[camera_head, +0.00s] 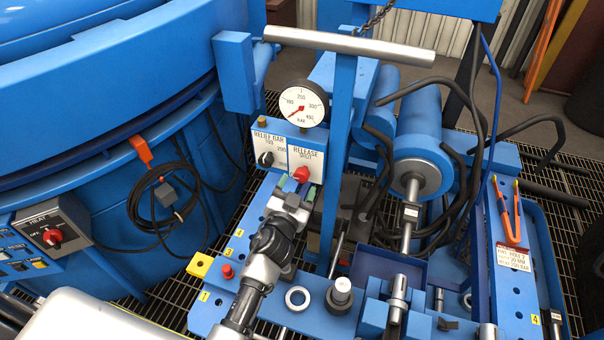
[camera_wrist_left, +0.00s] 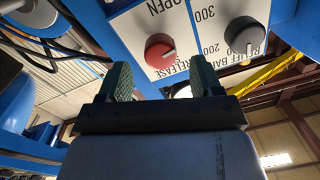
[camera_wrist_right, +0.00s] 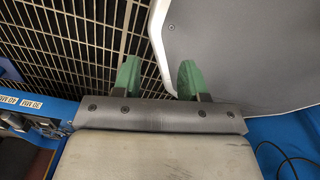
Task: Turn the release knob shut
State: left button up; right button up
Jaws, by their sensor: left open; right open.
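The red release knob (camera_head: 301,173) sits on a white plate labelled RELEASE, with SHUT printed on it in the head view. The left wrist view shows the same red knob (camera_wrist_left: 159,50) upside down, with a white pointer mark and the word OPEN on the plate. My left gripper (camera_head: 291,186) is open just in front of and below the knob. In the left wrist view its green-padded fingers (camera_wrist_left: 162,80) stand apart, with the knob beyond their tips and between them in the picture. My right gripper (camera_wrist_right: 158,76) is open and empty, away from the panel.
A dark relief knob (camera_head: 265,159) sits left of the red one, close to it. A pressure gauge (camera_head: 304,103) stands above the panel. A blue post (camera_head: 339,140) rises right of the panel. Grating and a grey surface (camera_wrist_right: 240,50) lie beyond my right gripper.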

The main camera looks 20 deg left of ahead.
aim_at(301, 179)
pick_arm(q)
jog(key=w, duration=0.4)
jog(key=shift+w, duration=0.3)
pick_arm(e)
jog(key=shift+w+f, duration=0.1)
jog(key=shift+w, duration=0.8)
pick_arm(q)
jog(key=shift+c, duration=0.3)
jog(key=c, duration=0.9)
jog(key=shift+o, duration=0.2)
pick_arm(e)
jog(key=shift+s, duration=0.25)
